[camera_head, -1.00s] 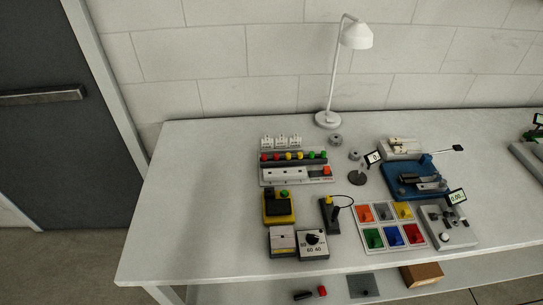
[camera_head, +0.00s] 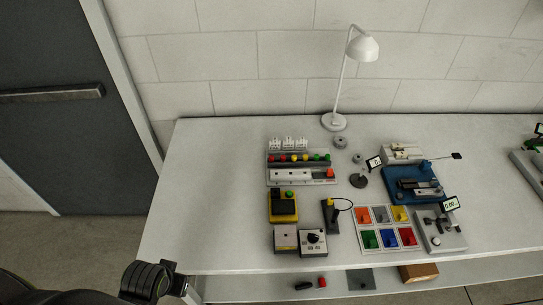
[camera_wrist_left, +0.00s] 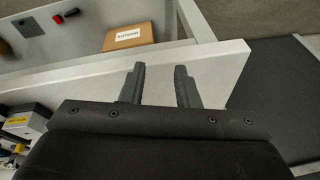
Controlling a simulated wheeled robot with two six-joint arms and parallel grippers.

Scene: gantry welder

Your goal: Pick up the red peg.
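Small red pieces (camera_head: 273,157) stand at the left end of a row of red, yellow and green pieces on a grey rack (camera_head: 330,181) on the table. Another red piece (camera_head: 407,236) lies in the front right compartment of a sorting tray (camera_head: 357,219). I cannot tell for certain which is the red peg. My left arm shows at the lower left of the head view, off the table's front left corner and far from these pieces. In the left wrist view my left gripper (camera_wrist_left: 160,76) is open and empty. My right gripper is not in view.
The white table (camera_head: 210,195) is clear on its left side. A lamp (camera_head: 334,121) stands at the back. A yellow box (camera_head: 284,219), a dial box (camera_head: 313,252) and a blue fixture (camera_head: 392,178) crowd the middle. A cardboard box (camera_wrist_left: 128,37) sits on the lower shelf.

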